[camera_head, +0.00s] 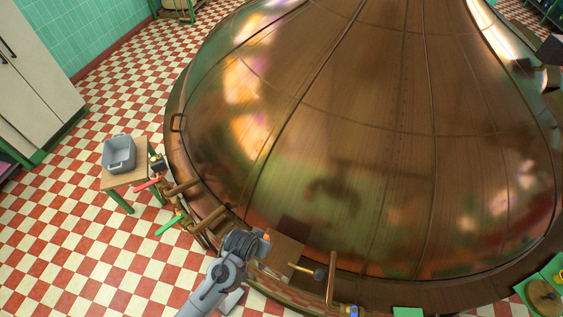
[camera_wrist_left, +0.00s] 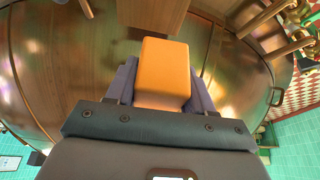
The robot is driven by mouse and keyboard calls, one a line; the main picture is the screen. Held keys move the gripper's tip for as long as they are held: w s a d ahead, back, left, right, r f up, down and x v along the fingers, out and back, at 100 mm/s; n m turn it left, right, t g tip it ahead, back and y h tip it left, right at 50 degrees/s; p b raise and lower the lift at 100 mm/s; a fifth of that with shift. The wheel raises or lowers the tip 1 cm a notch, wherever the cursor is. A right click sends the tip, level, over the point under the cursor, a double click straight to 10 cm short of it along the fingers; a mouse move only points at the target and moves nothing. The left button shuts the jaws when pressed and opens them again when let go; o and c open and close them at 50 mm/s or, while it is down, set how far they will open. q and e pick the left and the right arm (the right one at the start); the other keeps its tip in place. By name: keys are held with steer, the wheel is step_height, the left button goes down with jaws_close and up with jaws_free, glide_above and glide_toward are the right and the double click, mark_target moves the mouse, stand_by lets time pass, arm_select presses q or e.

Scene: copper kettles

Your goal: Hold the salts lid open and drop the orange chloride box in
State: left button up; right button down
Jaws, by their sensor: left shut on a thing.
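My left gripper (camera_head: 263,241) is shut on the orange box (camera_wrist_left: 166,70), which sits between its two fingers in the left wrist view. In the head view only a small orange bit of the box (camera_head: 267,236) shows past the gripper. A brown wooden panel or box (camera_head: 286,249) lies just right of the gripper, by the kettle's lower edge. A brown wooden piece (camera_wrist_left: 152,12) also shows beyond the orange box in the left wrist view. I cannot tell whether it is the salts lid, or open or shut. My right gripper is not in view.
The large copper kettle (camera_head: 340,140) fills the middle. A grey tub (camera_head: 119,153) sits on a small table at left. The checkered floor (camera_head: 80,230) at left is clear.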

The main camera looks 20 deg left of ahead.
arm_select(q)
steer(key=d+f+m+g+h+b, duration=0.2)
steer(key=d+f+m+h+b, duration=0.15)
steer(key=d+m, duration=0.8)
steer(key=s+a+f+m+g+b, duration=0.2)
steer(key=s+a+f+m+b, duration=0.45)
steer(key=s+f, duration=0.85)
steer(key=w+a+f+h+b, duration=0.1)
steer(key=a+f+b, duration=0.2)
steer(key=a, duration=0.5)
steer(key=shift+g, duration=0.3)
steer(key=w+b, duration=0.2)
steer(key=w, duration=0.3)
steer(key=w+b, duration=0.2)
steer(key=w, duration=0.4)
steer(key=w+d+b, duration=0.1)
steer(key=w+b, duration=0.1)
steer(key=w, duration=0.4)
steer(key=shift+w+r+b, duration=0.1)
steer(key=shift+w+b, duration=0.4)
steer(key=shift+w, duration=0.35)
